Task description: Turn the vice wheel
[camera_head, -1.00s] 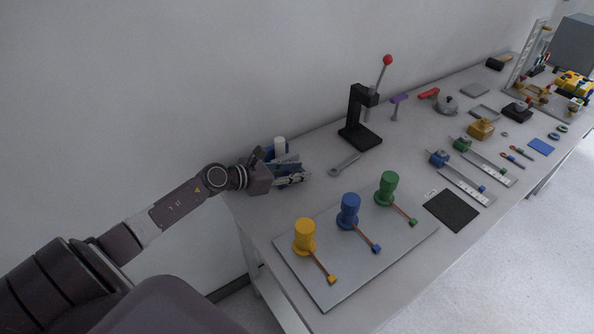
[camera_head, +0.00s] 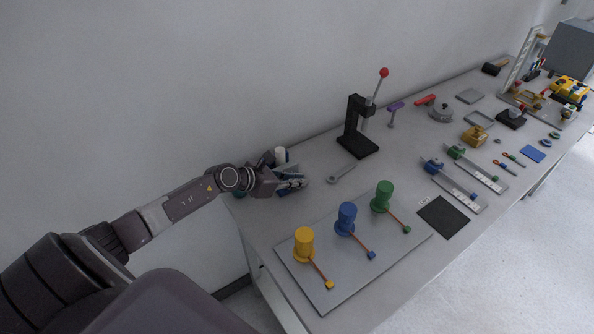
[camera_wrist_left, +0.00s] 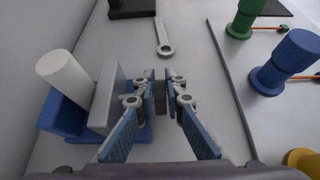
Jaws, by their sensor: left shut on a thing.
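The vice stands at the near-left end of the bench, its white cylinder (camera_head: 281,154) showing behind my left gripper (camera_head: 298,181). In the left wrist view, the vice is left of the fingers, with a blue body (camera_wrist_left: 62,117), a grey jaw plate (camera_wrist_left: 107,97) and the white cylinder (camera_wrist_left: 62,73). My left gripper (camera_wrist_left: 160,98) is shut on a small dark grey part beside the jaw plate, which I take as the vice wheel. The fingers hide most of it, so its shape and turn angle cannot be told. My right gripper is not in view.
A wrench (camera_head: 341,173) lies just beyond the gripper, with a black press (camera_head: 358,135) behind it. A grey plate (camera_head: 335,288) with yellow, blue and green knobs lies to the right and nearer. The wall runs close behind the bench.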

